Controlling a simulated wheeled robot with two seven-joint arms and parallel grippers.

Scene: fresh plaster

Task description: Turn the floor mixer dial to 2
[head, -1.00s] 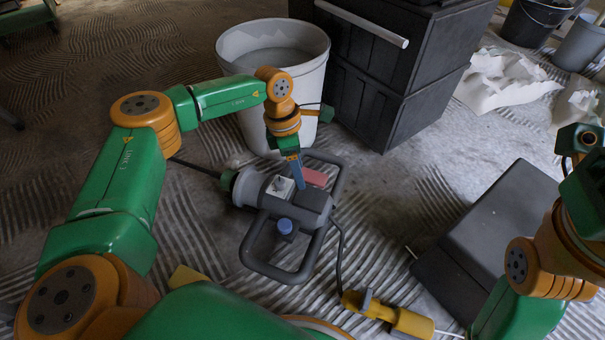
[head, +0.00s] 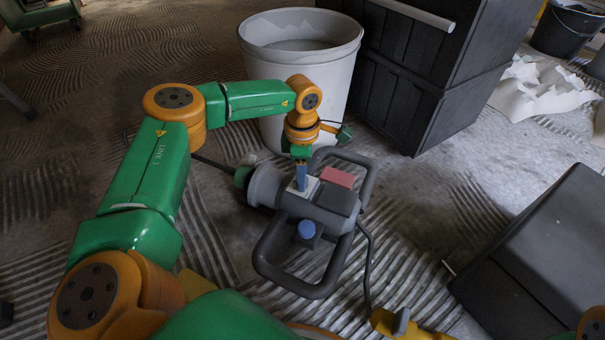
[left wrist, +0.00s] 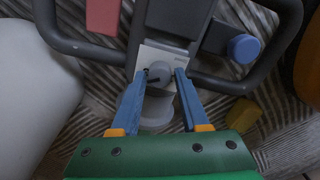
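The grey floor mixer (head: 292,205) lies on the floor in the head view, with a looped handle frame, a red block and a blue knob (head: 306,230). Its pale dial plate (head: 316,186) is partly covered by my left gripper (head: 301,187). In the left wrist view the round grey dial (left wrist: 158,73) with a dark pointer mark sits on the plate. My left gripper (left wrist: 162,75) has its two blue fingertips apart, one on each side of the dial. A small gap seems to show; contact is not clear. The plate's markings are too small to read. My right gripper is out of view.
A pale bucket (head: 350,50) stands just behind the mixer, beside stacked black cases (head: 405,105). A dark grey box (head: 545,255) is at right. A cable runs from the mixer toward a yellow connector (head: 385,322). Ridged floor lies between mixer and box.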

